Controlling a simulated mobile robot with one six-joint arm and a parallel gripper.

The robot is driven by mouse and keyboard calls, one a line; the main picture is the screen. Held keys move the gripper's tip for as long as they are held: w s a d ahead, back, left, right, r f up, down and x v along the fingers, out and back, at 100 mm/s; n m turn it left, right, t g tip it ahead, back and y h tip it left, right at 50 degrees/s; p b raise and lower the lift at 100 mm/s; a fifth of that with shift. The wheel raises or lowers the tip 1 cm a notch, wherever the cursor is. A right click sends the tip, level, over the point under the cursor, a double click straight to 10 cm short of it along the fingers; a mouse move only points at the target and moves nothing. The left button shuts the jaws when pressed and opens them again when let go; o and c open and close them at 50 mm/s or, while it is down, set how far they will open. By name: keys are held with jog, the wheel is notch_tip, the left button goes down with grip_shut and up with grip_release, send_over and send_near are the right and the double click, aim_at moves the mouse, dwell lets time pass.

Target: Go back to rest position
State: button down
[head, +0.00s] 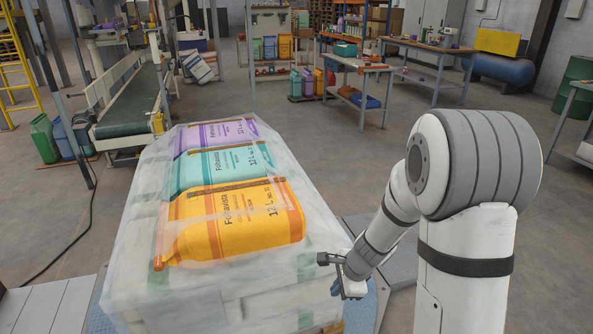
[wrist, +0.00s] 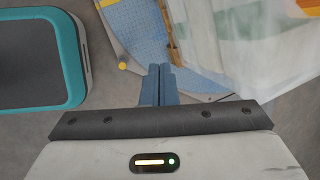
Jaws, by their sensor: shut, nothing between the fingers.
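My gripper (wrist: 158,86) shows in the wrist view with its two blue-grey fingers together and nothing between them. It points down beside a wrapped pallet stack. In the head view my gripper (head: 339,289) is low at the right side of the stack, partly hidden by my own wrist. The wrapped stack (head: 200,305) carries an orange sack (head: 235,230), a teal sack (head: 222,165) and a purple sack (head: 215,134) under clear film. In the wrist view the stack (wrist: 225,50) is at the upper right, close to the fingers; I cannot tell whether they touch.
A blue round plate (wrist: 143,30) lies under the stack. A conveyor (head: 130,103) stands at the back left. Workbenches (head: 357,64) and a green drum (head: 577,85) stand at the back right. The floor between the stack and the benches is clear.

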jog(key=s+d+r+n+h+p, duration=0.1)
jog(key=s+r+n+p, duration=0.1)
jog(key=s+r+n, duration=0.3)
jog(key=s+d+r+n+h+p, duration=0.1)
jog(key=s+r+n, duration=0.5)
jog(key=r, duration=0.7)
jog(key=s+d+r+n+h+p, duration=0.1)
jog(key=s+d+r+n+p, duration=0.1)
jog(key=s+r+n+p, duration=0.3)
notch_tip(320, 180, up, 5)
jog(key=s, duration=0.2)
jog(key=shift+s+d+f+n, duration=0.15)
jog(key=shift+s+d+n, duration=0.15)
jog(key=shift+d, duration=0.05)
